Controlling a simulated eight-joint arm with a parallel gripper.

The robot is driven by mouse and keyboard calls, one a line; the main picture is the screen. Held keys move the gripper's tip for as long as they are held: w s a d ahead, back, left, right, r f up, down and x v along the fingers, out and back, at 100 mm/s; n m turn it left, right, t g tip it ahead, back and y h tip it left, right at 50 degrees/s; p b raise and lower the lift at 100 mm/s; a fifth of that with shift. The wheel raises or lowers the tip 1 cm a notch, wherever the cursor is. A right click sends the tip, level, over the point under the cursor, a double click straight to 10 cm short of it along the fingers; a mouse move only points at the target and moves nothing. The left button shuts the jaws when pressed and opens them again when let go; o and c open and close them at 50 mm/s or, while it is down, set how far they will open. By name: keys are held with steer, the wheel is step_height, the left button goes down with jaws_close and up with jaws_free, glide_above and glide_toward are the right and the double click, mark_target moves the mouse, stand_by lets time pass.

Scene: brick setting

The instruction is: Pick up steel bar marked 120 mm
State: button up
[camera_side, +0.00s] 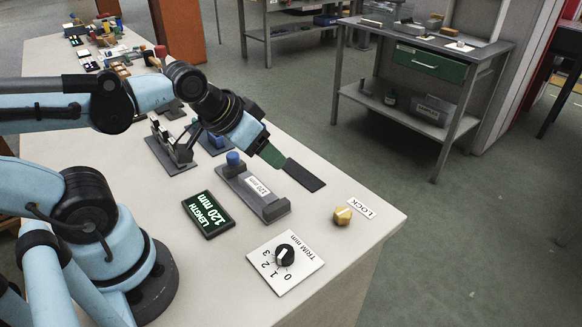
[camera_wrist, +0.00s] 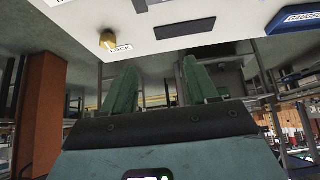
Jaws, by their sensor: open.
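A grey block fixture with a white label reading "120 mm" (camera_side: 259,187) and a blue knob at its back end lies on the bench in the side view. I cannot tell whether a separate steel bar sits in it. My gripper (camera_side: 272,156) is above and behind this fixture, near a flat dark rectangle (camera_side: 304,174). In the wrist view, my gripper (camera_wrist: 160,88) shows two green fingers spread apart with nothing between them. The dark rectangle (camera_wrist: 185,35) lies beyond them, and the labelled fixture is mostly out of the wrist picture.
A display reading "LENGTH 120 mm" (camera_side: 208,213), a trim dial (camera_side: 286,255) and a brass lock knob (camera_side: 342,216) stand around the fixture. A grey clamp-like device (camera_side: 172,148) is behind it. The bench's right edge is close. A shelf unit stands beyond the floor.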

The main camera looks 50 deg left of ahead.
steer(key=shift+o, duration=0.3)
stand_by(0.4)
steer(key=m+g, duration=0.7)
steer(key=m, duration=1.1)
glide_above(257, 186)
steer(key=f, duration=0.7)
steer(key=shift+w+d+f, duration=0.1)
steer(key=shift+w, duration=0.25)
steer(key=shift+s+f, duration=0.2)
steer(key=shift+f, duration=0.75)
steer(key=shift+s+f, duration=0.15)
steer(key=shift+f, duration=1.7)
jaws_close()
